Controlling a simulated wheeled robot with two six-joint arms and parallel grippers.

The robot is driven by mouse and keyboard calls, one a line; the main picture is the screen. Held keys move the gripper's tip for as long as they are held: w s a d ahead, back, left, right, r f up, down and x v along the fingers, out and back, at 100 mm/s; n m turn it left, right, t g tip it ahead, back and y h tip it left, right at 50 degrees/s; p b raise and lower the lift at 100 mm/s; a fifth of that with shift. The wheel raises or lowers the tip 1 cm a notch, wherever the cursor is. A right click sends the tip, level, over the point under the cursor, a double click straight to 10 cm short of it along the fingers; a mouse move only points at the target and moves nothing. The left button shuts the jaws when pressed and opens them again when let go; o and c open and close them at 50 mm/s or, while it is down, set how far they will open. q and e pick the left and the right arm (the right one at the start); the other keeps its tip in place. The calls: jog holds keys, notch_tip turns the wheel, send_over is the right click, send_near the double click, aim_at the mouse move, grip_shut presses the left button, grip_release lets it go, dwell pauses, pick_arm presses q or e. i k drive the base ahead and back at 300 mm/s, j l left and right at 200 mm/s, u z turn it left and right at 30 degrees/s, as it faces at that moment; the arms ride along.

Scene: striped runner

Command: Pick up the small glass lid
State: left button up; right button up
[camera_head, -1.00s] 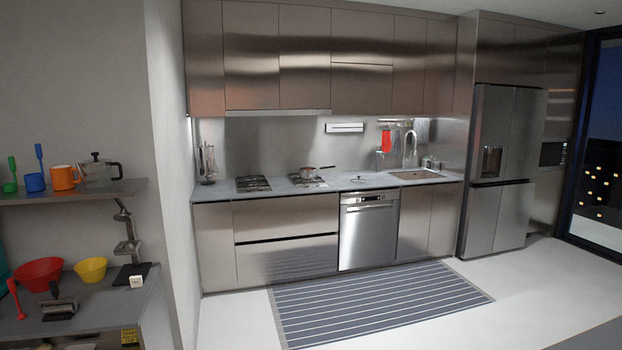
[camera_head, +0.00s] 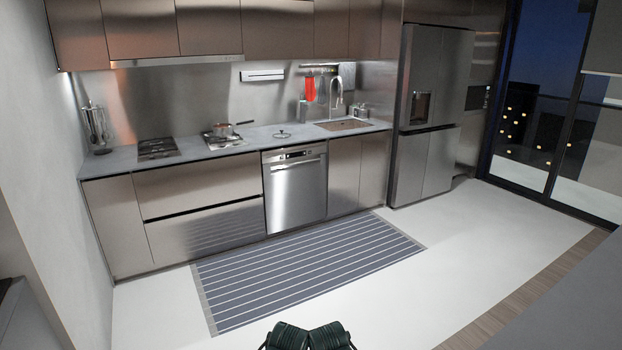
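The small glass lid (camera_head: 282,134) lies on the grey counter in the camera_head view, above the dishwasher and between the hob and the sink. It looks like a low disc with a small knob and is small in the picture. It is apart from the pan. Two dark ribbed parts at the bottom edge look like parts of my own arms. No gripper fingers can be made out, and nothing of mine is near the lid.
A pan (camera_head: 223,128) sits on the gas hob left of the lid. The sink (camera_head: 342,125) is to its right. The dishwasher (camera_head: 295,188) is shut below. A striped runner (camera_head: 310,270) lies on the open floor before the counter. A fridge (camera_head: 427,115) stands right.

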aim_at(282, 135)
jog(key=i+z, duration=0.15)
jog(key=i, duration=4)
jog(key=i+u, duration=0.25)
jog(key=i, duration=0.2)
jog(key=i+l+u, duration=0.2)
jog(key=i, duration=0.2)
jog(key=i+l+u, duration=0.25)
jog(key=i, duration=0.15)
jog(key=i+l+u, duration=0.9)
jog(key=i+l, duration=0.05)
